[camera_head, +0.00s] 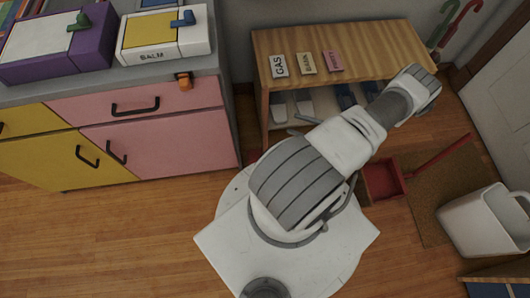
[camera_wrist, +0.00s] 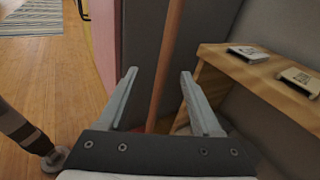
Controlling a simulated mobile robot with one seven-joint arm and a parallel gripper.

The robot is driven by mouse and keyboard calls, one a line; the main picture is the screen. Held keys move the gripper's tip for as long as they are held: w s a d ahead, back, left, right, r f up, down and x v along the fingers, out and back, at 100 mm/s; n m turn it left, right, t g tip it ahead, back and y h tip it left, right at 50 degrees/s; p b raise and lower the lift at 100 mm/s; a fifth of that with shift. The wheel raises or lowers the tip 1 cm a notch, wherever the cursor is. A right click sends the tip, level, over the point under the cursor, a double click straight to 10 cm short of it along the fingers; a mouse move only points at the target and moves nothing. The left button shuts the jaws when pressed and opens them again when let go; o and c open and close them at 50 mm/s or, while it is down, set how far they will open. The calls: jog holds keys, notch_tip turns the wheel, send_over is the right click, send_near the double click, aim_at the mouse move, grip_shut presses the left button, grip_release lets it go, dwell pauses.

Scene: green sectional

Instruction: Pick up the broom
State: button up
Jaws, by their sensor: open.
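The broom shows in the wrist view as a long reddish-brown handle (camera_wrist: 168,60), slightly tilted, against a dark grey panel. Its top is cut off by the frame, and its lower end is mostly hidden behind my gripper's mount. My gripper (camera_wrist: 158,74) is open, with one finger on each side of the handle in the picture. I see a gap on both sides and no clear contact; I cannot tell how far the handle lies beyond the fingertips. In the head view I cannot make out the broom or my gripper.
A wooden bench (camera_head: 390,42) with label cards stands right of the pink and yellow cabinet (camera_head: 170,140). A red dustpan (camera_head: 383,182) lies by a brown mat (camera_head: 425,215), near a white bin (camera_head: 480,222). The floor before the cabinet is clear.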

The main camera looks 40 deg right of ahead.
aim_at(267, 120)
notch_tip(267, 120, down, 6)
jog(key=s+a+m+t+h, duration=0.1)
jog(key=a+m+t+h, duration=0.1)
jog(key=m+h, duration=0.1)
jog(key=shift+m, duration=0.3)
jog(key=b+x, duration=0.1)
jog(key=x, duration=0.6)
jog(key=b+x, duration=0.1)
jog(key=x, duration=0.2)
jog(key=shift+w+d+r+b, duration=0.15)
jog(key=shift+w+r+b, duration=0.15)
jog(key=shift+w, duration=0.1)
jog(key=b+x, duration=0.1)
jog(key=x, duration=0.5)
jog(key=shift+w+r+b, duration=0.15)
jog(key=shift+r+b, duration=0.2)
jog(key=shift+r, duration=0.05)
grip_shut()
